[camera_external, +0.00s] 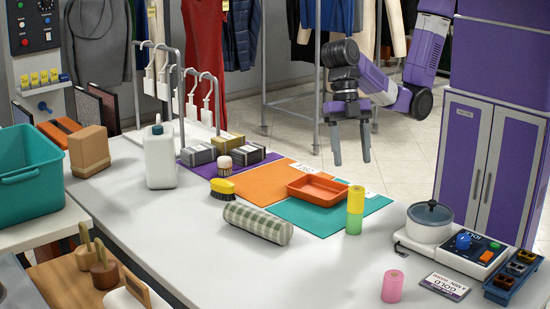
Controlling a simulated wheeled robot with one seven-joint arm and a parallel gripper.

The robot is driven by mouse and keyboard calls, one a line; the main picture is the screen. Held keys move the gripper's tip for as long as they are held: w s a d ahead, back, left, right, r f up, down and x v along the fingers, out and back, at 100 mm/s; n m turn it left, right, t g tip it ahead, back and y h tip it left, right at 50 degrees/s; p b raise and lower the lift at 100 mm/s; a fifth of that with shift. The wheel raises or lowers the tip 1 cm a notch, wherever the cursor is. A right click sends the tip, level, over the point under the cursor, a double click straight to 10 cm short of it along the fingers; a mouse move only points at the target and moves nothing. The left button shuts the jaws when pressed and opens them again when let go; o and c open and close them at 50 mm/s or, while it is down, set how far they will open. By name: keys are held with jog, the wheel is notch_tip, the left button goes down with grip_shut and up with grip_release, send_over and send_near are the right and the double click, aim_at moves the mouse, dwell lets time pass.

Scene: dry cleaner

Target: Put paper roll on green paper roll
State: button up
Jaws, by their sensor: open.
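An orange tray (318,190) lies on the mats behind the rolls. A checkered cushion roll (257,223) and yellow brush (223,189) lie left. A pot (429,226) on a hot plate stands right, near a sign (444,286). The front middle of the table (300,278) is clear.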

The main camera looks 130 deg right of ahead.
jog(key=shift+s+d+r+p, duration=0.15)
jog(key=shift+d+r+p, duration=0.2)
jog(key=shift+r, duration=0.3)
jog(key=shift+s, duration=0.1)
dwell(0.5)
